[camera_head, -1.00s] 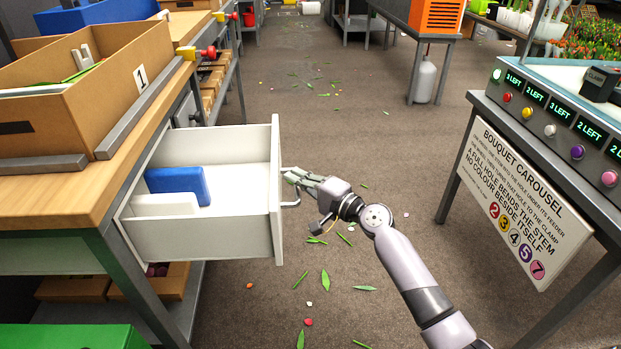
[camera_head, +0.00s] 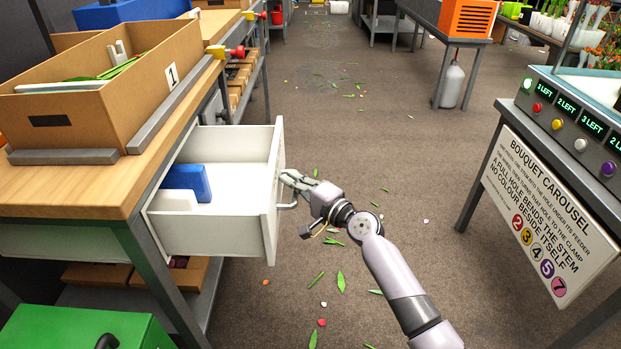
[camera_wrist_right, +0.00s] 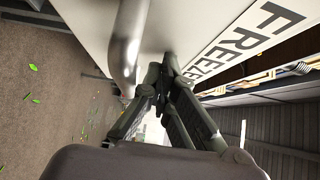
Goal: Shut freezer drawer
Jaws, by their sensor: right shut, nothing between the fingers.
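The white freezer drawer (camera_head: 272,215) is pulled partly out from under the wooden bench in the head view. A blue block (camera_head: 187,181) and a white block (camera_head: 172,201) lie inside. Its front bears the word FREEZER in the wrist view (camera_wrist_right: 225,50). A metal handle (camera_head: 289,206) sticks out from the front; it also shows in the wrist view (camera_wrist_right: 128,45). My right gripper (camera_head: 284,177) is shut and empty, its fingertips at the drawer front beside the handle. In the wrist view the fingertips (camera_wrist_right: 162,75) appear to meet the front. My left gripper is out of view.
A cardboard box (camera_head: 100,105) stands on the wooden bench (camera_head: 100,185) above the drawer. A green case (camera_head: 75,325) is at the bottom left. The bouquet carousel table (camera_head: 545,215) stands at the right. The floor between is open, with scattered leaves.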

